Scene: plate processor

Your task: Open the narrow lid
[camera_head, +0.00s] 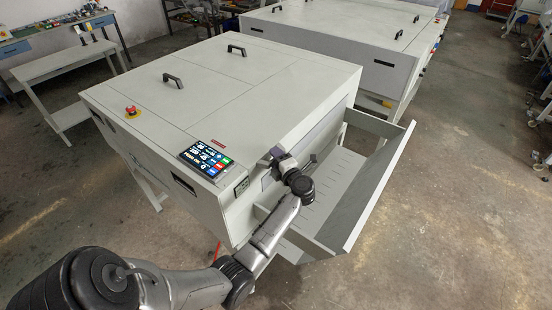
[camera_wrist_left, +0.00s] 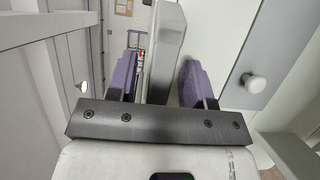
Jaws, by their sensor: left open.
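The plate processor (camera_head: 200,95) is a large pale grey machine with black handles on its top. A narrow pale lid (camera_head: 292,112) runs along its right end, above an open tray (camera_head: 375,180). My left gripper (camera_head: 277,157) is at this end, close to the lid's lower edge. In the left wrist view, my gripper's purple finger pads (camera_wrist_left: 158,80) stand apart, with a grey upright bar or edge (camera_wrist_left: 166,35) between them. I cannot tell whether the pads touch it. A white panel with a round knob (camera_wrist_left: 254,83) is right of the fingers. My right gripper is not in view.
A touch screen (camera_head: 206,158) and a red emergency button (camera_head: 131,111) sit on the machine's front edge. The tray's outer wall juts out to the right. A second similar machine (camera_head: 350,35) stands behind. The floor at right is clear.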

